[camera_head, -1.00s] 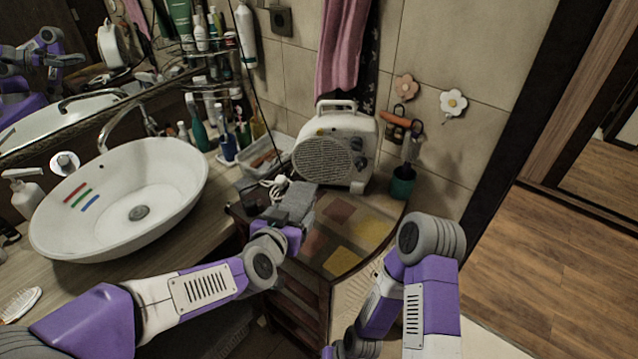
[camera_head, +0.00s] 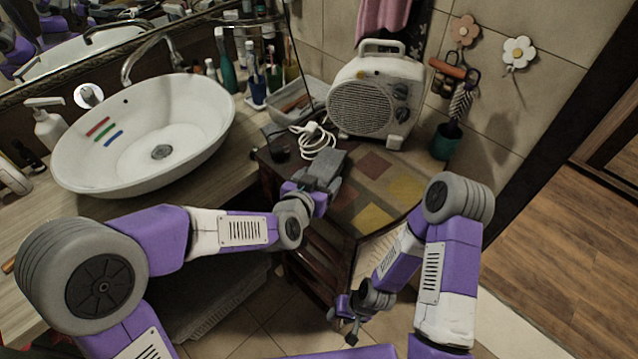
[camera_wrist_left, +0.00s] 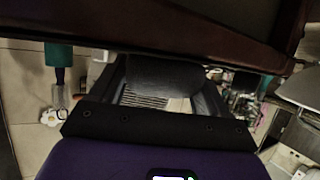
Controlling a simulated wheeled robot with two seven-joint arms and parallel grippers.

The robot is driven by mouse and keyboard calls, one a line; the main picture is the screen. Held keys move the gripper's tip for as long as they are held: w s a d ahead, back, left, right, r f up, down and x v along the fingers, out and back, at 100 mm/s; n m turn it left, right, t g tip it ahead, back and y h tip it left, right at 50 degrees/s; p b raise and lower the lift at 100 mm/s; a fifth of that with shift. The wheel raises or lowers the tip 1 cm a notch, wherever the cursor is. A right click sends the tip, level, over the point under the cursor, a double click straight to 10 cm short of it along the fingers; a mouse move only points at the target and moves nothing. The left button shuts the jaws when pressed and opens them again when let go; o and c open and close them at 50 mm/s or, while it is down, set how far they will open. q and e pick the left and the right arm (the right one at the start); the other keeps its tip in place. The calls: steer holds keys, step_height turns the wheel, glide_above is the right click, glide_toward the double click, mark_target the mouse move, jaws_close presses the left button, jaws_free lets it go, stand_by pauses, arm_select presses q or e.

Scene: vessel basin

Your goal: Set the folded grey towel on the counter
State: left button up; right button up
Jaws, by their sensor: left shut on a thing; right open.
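My left gripper (camera_head: 318,174) is shut on the folded grey towel (camera_head: 328,161), near the front left edge of the patchwork-topped corner shelf. In the left wrist view the towel (camera_wrist_left: 165,74) is a dark, rounded roll between the two fingers. I cannot tell whether it touches the shelf top. The wooden counter (camera_head: 233,172) carries the white basin (camera_head: 190,150), to the left of the towel. My right gripper (camera_head: 350,318) is open and empty, low in front of the shelf.
A white fan heater (camera_head: 365,108) stands on the corner shelf (camera_head: 375,215), with its coiled white cord (camera_head: 314,140) close behind the towel. A bare counter strip lies in front of the basin.

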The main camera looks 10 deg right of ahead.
arm_select(q)
steer(key=shift+r, duration=0.1)
steer(key=o, duration=0.6)
steer(key=shift+f, duration=0.2)
steer(key=o, duration=0.4)
steer(key=shift+r, duration=0.15)
steer(key=shift+s+r, duration=0.1)
steer(key=shift+r, duration=0.05)
steer(key=shift+v, duration=5.85)
